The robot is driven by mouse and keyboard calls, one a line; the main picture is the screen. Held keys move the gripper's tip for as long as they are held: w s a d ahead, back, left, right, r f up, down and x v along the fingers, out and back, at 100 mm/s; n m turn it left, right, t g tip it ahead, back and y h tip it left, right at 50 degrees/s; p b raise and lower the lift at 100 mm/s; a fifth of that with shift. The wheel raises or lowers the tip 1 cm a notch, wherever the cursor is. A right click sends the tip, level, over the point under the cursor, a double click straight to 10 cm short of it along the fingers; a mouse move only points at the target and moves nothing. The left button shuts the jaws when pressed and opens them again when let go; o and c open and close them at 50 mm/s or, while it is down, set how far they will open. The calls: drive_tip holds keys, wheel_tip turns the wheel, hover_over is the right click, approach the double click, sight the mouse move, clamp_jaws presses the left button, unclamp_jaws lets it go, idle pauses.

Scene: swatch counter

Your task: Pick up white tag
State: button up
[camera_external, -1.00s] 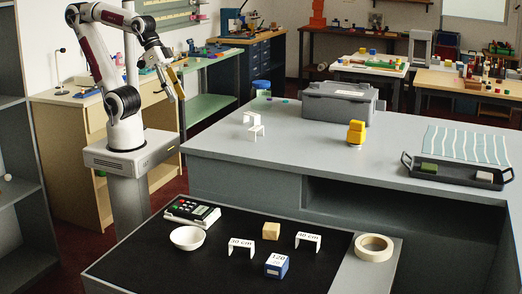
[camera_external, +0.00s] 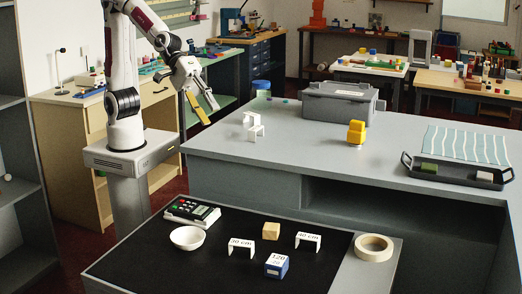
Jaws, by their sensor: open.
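Two small white tags stand close together on the grey counter, a rear one (camera_external: 249,118) and a front one (camera_external: 256,132). Two more white folded tags stand on the black mat, printed "30 cm" (camera_external: 241,246) and "40 cm" (camera_external: 308,242). My gripper (camera_external: 211,115) is open and empty, with its fingers pointing down to the right. In the picture it is left of the white pair on the counter, apart from them and raised. No tag is hidden by my arm.
A yellow block (camera_external: 356,132), a grey case (camera_external: 340,103) and a black tray (camera_external: 455,173) are on the counter (camera_external: 300,160). The black mat also bears a white bowl (camera_external: 187,238), a wooden block (camera_external: 271,231), a blue block (camera_external: 277,266) and a keypad device (camera_external: 192,211).

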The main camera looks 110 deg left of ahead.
drive_tip(key=w+d+f+n+t, duration=0.1)
drive_tip(key=w+d+f+n, duration=0.4)
drive_tip(key=w+d+n, duration=0.25)
drive_tip(key=n+t+y, duration=0.2)
drive_tip(key=n+y, duration=0.2)
drive_tip(key=n, duration=0.8)
hover_over(241, 242)
drive_tip(key=s, duration=0.5)
wheel_tip(241, 242, down, 15)
drive_tip(key=f+n, duration=0.1)
drive_tip(key=f, duration=0.2)
drive_tip(key=s+f+n+y, duration=0.1)
drive_tip(key=f+n, duration=0.1)
drive_tip(key=f, duration=0.1)
drive_tip(key=s+d+f+n+t+y, duration=0.1)
drive_tip(key=f+n, duration=0.1)
drive_tip(key=f, duration=0.1)
drive_tip(key=shift+x, duration=1.3)
drive_tip(key=shift+w, duration=0.1)
drive_tip(key=shift+r+x, duration=0.15)
drive_tip(key=shift+x, duration=1.1)
drive_tip(key=shift+r+x, duration=0.15)
drive_tip(key=shift+x, duration=1.1)
drive_tip(key=shift+w, duration=0.15)
